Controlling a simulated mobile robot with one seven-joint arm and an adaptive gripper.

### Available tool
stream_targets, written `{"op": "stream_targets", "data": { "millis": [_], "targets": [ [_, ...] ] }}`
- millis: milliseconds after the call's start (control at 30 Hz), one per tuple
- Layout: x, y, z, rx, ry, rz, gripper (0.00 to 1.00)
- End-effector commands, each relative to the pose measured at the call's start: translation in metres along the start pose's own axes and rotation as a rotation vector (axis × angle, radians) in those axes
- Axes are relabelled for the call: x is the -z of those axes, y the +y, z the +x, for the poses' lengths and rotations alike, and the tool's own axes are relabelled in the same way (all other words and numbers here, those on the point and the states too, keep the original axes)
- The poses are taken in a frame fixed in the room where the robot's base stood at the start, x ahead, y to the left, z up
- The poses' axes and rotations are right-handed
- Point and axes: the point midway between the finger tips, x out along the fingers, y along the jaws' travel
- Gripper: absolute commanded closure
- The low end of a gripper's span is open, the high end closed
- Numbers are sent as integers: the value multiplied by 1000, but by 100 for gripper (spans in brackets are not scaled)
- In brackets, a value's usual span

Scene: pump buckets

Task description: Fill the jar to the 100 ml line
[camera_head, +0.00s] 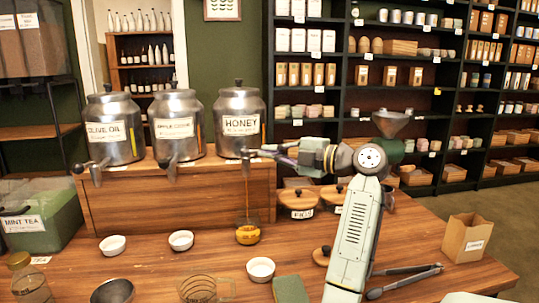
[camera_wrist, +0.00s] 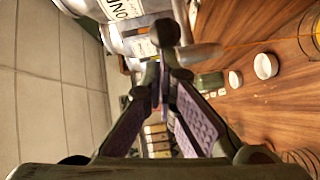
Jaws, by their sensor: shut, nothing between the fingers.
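A steel dispenser labelled HONEY (camera_head: 240,110) stands on a wooden stand, its tap (camera_head: 246,166) at the front. A thin amber stream (camera_head: 247,196) falls from the tap into a clear glass jar (camera_head: 248,235) on the table below. Amber honey fills the lower part of the jar; its line marks are too small to read. My gripper (camera_head: 264,153) is shut and empty, its fingertips at the tap. In the wrist view the closed fingers (camera_wrist: 164,78) are right by the dark tap knob (camera_wrist: 165,32); whether they touch cannot be told.
Two more dispensers, one labelled OLIVE OIL (camera_head: 114,128), stand to the left on the wooden stand (camera_head: 180,193). Lidded pots stand right of the stand.

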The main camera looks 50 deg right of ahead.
Motion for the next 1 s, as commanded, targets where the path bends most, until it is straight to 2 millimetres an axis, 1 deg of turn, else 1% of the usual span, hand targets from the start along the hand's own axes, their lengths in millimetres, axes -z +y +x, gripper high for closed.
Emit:
{"op": "stream_targets", "data": {
  "millis": [233,533,833,1000],
  "targets": [
    [-6,2,0,-3,-5,1,100],
    [-9,1,0,-4,-12,3,100],
    [-9,1,0,-4,-12,4,100],
    [-3,1,5,-4,-8,1,100]
  ]
}}
